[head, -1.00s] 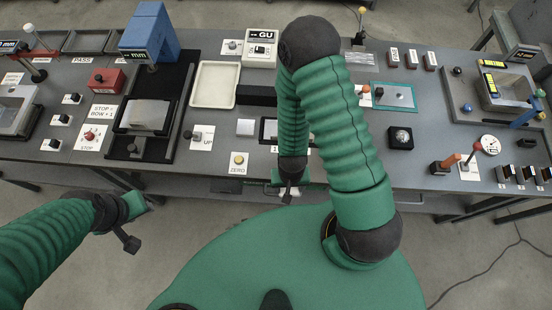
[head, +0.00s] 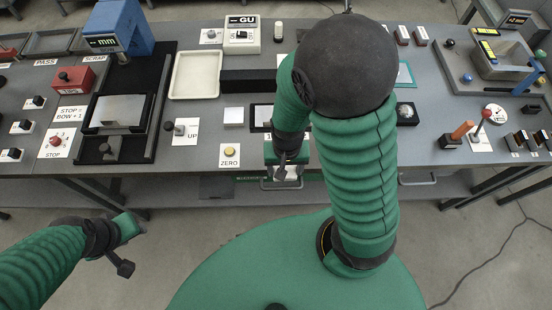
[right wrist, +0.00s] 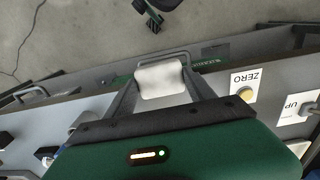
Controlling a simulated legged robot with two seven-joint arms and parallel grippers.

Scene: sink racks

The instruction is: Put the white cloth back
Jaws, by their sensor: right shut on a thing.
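The white cloth (right wrist: 160,79) is between the fingers of my right gripper (right wrist: 162,88) in the right wrist view. In the head view my right gripper (head: 284,172) is at the front edge of the bench, with a little of the white cloth (head: 286,171) showing. A metal bar handle (right wrist: 166,57) on the bench front shows just past the cloth; I cannot tell whether they touch. My left gripper (head: 124,246) is low at the left, away from the bench; its finger opening is unclear.
The grey bench (head: 300,215) front has another handle (head: 417,180) to the right. On top are a ZERO button (head: 229,152), a white tray (head: 196,75), a black gauge stand (head: 118,110) and a red box (head: 75,79). Floor in front of the bench is open.

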